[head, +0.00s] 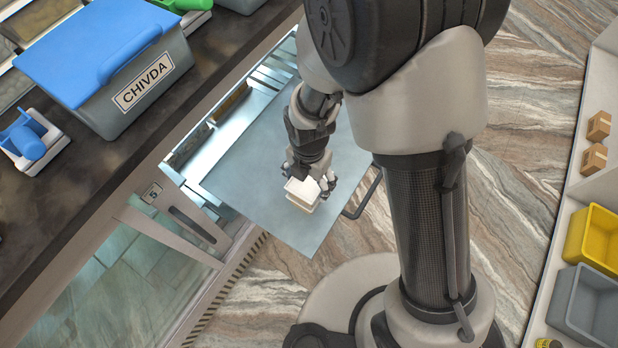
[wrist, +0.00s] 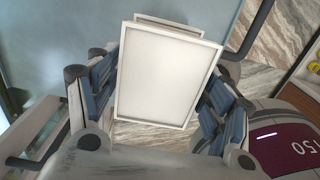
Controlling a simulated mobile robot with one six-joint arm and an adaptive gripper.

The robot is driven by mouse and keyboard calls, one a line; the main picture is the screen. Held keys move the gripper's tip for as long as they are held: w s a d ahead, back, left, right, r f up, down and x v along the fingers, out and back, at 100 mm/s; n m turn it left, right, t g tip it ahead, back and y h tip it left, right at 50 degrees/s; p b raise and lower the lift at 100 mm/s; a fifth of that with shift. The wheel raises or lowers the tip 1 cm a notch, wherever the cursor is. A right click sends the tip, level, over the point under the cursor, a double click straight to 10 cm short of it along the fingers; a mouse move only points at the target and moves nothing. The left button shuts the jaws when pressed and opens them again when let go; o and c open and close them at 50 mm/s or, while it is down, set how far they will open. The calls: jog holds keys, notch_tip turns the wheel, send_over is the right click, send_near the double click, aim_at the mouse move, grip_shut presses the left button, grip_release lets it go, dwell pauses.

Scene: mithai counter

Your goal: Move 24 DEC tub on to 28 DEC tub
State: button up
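A white square tub with a flat pale lid (wrist: 165,75) fills the middle of the wrist view. It also shows in the head view as a small white tub (head: 303,192). My gripper (head: 311,180) has its fingers along two opposite sides of this tub and looks shut on it. In the wrist view, a second white rim (wrist: 182,23) shows just past the tub's far edge. It may be another tub underneath, mostly hidden. No date label is readable, so I cannot tell the 24 DEC tub from the 28 DEC tub.
The tub is over a grey flat panel (head: 262,150) with a dark handle (head: 364,198), open from the lit cabinet. A blue-lidded CHIVDA bin (head: 135,75) and a blue-and-white device (head: 30,142) stand on the dark counter. Yellow (head: 594,238) and grey (head: 588,302) bins are on the right.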

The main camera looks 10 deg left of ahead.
aim_at(309, 180)
jog(key=shift+o, duration=1.1)
jog(key=shift+r, duration=0.1)
jog(key=w+d+r+m+t+p, duration=0.1)
jog(key=d+r+m+p, duration=0.2)
jog(key=r, duration=0.7)
jog(key=d+r+m+p, duration=0.1)
jog(key=d+r+m, duration=0.25)
jog(key=r, duration=0.75)
jog(key=s+d+r+m+t, duration=0.1)
jog(key=s+d+r+m, duration=0.4)
jog(key=m, duration=0.7)
jog(key=s+d+r+m+t, duration=0.2)
jog(key=s+d+r+m, duration=0.3)
jog(key=m, duration=0.8)
jog(key=d+r, duration=0.2)
jog(key=d, duration=0.2)
jog(key=shift+s+r+t, duration=0.2)
jog(key=shift+r+t, duration=0.1)
jog(key=shift+r, duration=0.05)
